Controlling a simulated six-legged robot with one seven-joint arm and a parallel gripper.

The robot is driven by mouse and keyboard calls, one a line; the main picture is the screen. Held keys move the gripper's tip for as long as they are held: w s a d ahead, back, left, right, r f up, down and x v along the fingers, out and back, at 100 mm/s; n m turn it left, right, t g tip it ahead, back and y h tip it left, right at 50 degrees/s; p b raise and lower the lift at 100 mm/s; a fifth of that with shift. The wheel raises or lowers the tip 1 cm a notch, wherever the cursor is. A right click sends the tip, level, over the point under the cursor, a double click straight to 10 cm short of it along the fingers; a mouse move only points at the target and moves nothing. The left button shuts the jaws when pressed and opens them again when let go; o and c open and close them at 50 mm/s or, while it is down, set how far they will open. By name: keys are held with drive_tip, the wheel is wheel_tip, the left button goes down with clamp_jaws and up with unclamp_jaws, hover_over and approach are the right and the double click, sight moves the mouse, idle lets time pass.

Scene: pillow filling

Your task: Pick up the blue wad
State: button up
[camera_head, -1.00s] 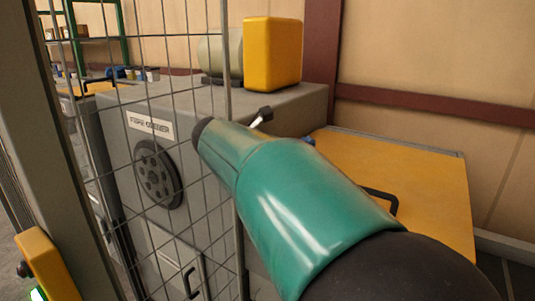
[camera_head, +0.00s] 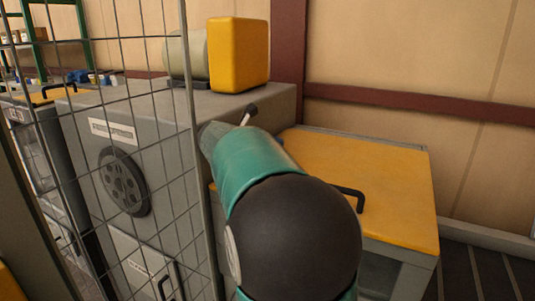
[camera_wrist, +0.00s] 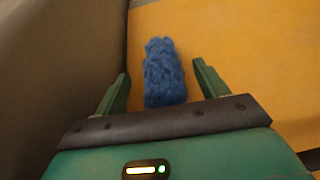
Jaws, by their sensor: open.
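The blue wad (camera_wrist: 163,72) lies on the yellow surface (camera_wrist: 225,50) in the wrist view, fluffy and longer than it is wide. My gripper (camera_wrist: 160,85) is open, with one green finger on each side of the wad's near part and a gap to both. I cannot tell how far above the surface the fingers are. In the head view my own arm hides the wad and the gripper; the yellow-topped bench (camera_head: 375,185) shows to the right of the arm.
A grey machine (camera_head: 190,125) with a yellow box (camera_head: 238,55) on top stands left of the bench. A wire mesh fence (camera_head: 110,60) stands in front of it. A black handle (camera_head: 348,197) sticks up at the bench. A dark grey wall (camera_wrist: 60,60) borders the yellow surface on the left in the wrist view.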

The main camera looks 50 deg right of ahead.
drive_tip(key=x, duration=0.3)
drive_tip(key=shift+d, duration=0.3)
drive_tip(key=c, duration=1.1)
